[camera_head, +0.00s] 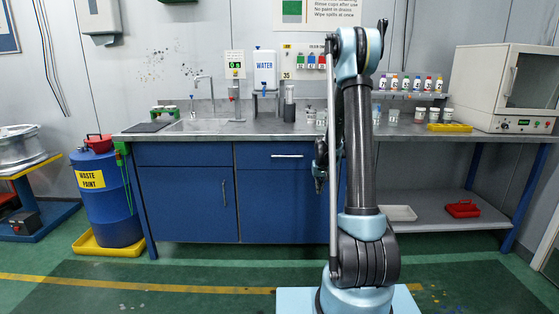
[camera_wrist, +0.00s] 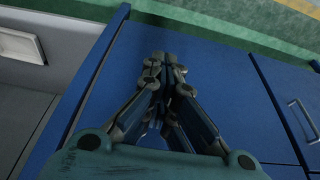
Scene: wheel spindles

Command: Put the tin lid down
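My gripper (camera_head: 319,178) hangs in front of the blue cabinet, below the bench edge and partly behind my arm. In the wrist view its fingers (camera_wrist: 163,58) come together at the tips, with nothing visible between them. I cannot make out a separate tin lid in either view. Several small white tins (camera_head: 419,116) stand on the right part of the bench; whether their lids are on is too small to tell.
The steel bench (camera_head: 265,129) has a sink (camera_head: 200,125) at left. A yellow tray (camera_head: 449,127) and a white oven (camera_head: 503,85) are at right. A blue waste paint drum (camera_head: 105,200) stands left. A white tray (camera_head: 400,213) and red item (camera_head: 462,209) lie on the lower shelf.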

